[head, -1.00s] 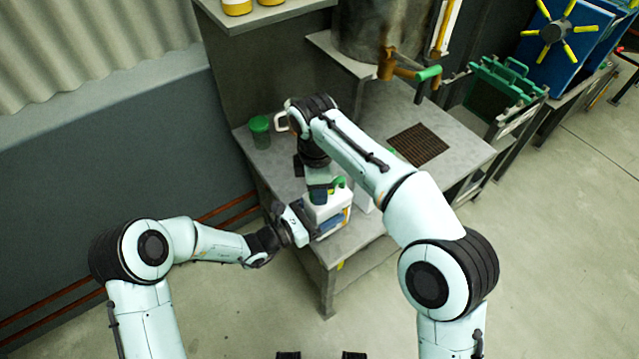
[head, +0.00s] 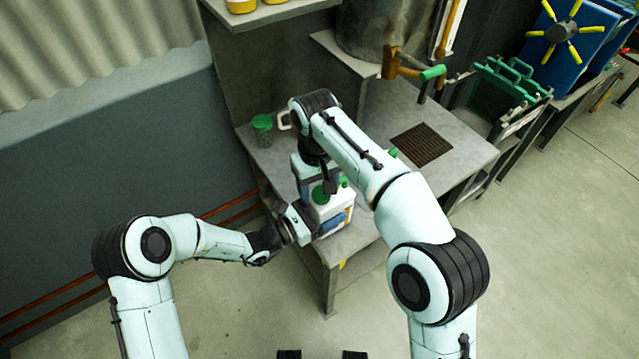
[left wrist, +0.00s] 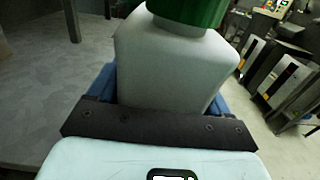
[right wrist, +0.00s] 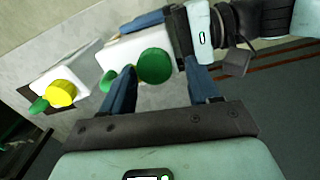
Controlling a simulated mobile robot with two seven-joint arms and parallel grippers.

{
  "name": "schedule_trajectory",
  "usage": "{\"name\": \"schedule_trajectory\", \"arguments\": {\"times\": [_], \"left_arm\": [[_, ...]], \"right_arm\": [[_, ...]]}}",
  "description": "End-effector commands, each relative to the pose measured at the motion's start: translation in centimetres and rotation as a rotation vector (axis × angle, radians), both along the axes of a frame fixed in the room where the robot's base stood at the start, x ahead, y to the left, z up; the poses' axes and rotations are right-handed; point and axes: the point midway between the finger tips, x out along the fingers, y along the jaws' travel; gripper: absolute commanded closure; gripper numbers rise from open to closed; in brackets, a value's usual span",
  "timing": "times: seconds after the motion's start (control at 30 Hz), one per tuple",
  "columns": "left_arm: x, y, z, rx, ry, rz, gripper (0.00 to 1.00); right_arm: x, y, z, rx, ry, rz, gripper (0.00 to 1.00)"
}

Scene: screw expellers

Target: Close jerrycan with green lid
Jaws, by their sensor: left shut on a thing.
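The white jerrycan (head: 338,207) stands upright on the grey bench near its front corner. The green lid (head: 320,195) sits on top of its neck; it also shows in the left wrist view (left wrist: 188,10) and the right wrist view (right wrist: 155,65). My left gripper (head: 300,222) is shut on the jerrycan's body from the left side, blue fingers on both sides of it. My right gripper (head: 318,182) is above the jerrycan, its fingers apart. In the right wrist view the lid lies between the fingertips, close to the left finger with a gap on the right. Lid thread contact is hidden.
Another white container with a yellow lid (right wrist: 62,93) stands beside the jerrycan. A green-lidded jar (head: 262,128) is at the bench's back left. A dark grate (head: 420,144) is set in the bench to the right. A machine spout (head: 432,73) overhangs the back.

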Motion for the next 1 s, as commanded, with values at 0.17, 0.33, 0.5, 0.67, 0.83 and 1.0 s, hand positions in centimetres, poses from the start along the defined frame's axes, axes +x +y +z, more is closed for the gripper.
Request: {"name": "schedule_trajectory", "arguments": {"times": [0.17,0.33,0.5,0.67,0.83,1.0], "left_arm": [[0.7,0.9,0.3,-0.009,-0.003,0.028,1.00],[0.7,1.0,0.3,-0.009,-0.003,0.028,1.00],[0.7,1.0,0.3,-0.008,-0.002,0.028,1.00],[0.6,0.9,0.0,-0.005,0.006,0.026,1.00],[0.4,0.5,0.2,-0.009,0.000,0.017,1.00],[0.4,0.3,0.3,-0.009,-0.003,0.013,1.00]], "right_arm": [[0.2,-1.2,-0.2,-0.025,0.007,-0.020,0.27],[0.2,-1.2,-0.1,-0.025,0.006,-0.021,0.27],[0.4,-1.1,1.4,-0.021,0.000,-0.022,0.27],[0.5,-0.8,4.3,-0.012,-0.009,-0.021,0.27],[0.4,-0.3,6.3,-0.007,-0.005,-0.012,0.27],[0.2,-0.1,7.3,-0.004,-0.002,-0.007,0.27]]}}
